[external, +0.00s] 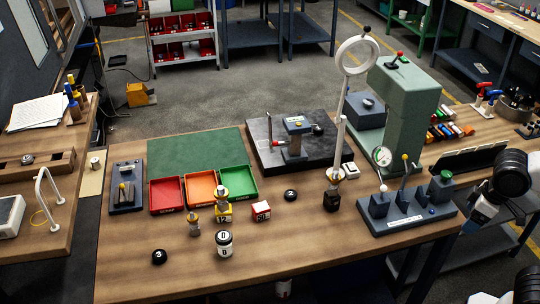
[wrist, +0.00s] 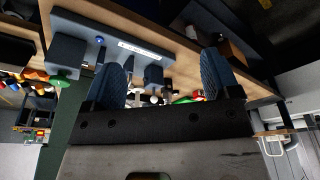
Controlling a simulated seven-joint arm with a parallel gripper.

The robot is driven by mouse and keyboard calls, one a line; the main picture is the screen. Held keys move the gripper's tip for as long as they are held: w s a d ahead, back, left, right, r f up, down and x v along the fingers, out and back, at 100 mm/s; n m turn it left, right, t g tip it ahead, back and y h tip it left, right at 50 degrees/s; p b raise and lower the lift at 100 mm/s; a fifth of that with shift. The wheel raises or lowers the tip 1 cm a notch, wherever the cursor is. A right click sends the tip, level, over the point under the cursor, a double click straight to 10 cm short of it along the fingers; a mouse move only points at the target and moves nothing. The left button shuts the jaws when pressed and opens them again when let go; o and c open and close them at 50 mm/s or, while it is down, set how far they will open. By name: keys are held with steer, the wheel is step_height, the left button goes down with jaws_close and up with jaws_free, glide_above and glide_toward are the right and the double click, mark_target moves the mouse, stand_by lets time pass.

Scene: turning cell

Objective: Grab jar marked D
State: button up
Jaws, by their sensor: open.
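A small jar (external: 224,243) with a black lid and a white band stands upright near the front middle of the wooden bench. It carries a round character on its lid and front; I cannot tell whether this is D or 0. My gripper (wrist: 164,62) shows in the wrist view with two blue ribbed fingers spread apart and nothing held between them. In the external view my arm is at the right edge, by the bench's right end, far from the jar. I cannot make out the jar in the wrist view.
Black discs marked 3 (external: 159,257) and 2 (external: 290,195) flank the jar at a distance. A grey tool stand (external: 408,218) lies between arm and jar. Bench front is mostly clear.

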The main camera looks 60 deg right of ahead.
steer(key=shift+w, duration=0.1)
steer(key=w+a+r+m+y, duration=0.1)
steer(key=w+a+m+y, duration=0.5)
steer(key=w, duration=0.9)
steer(key=w+a+m+y, duration=0.2)
steer(key=w+a+m, duration=0.45)
steer(key=w, duration=0.75)
steer(key=m+t+y, duration=0.4)
steer(key=m, duration=0.7)
glide_toward(223, 235)
steer(key=shift+x, duration=1.2)
steer(key=shift+x, duration=1.3)
steer(key=shift+a+f, duration=0.1)
steer(key=shift+x, duration=2.5)
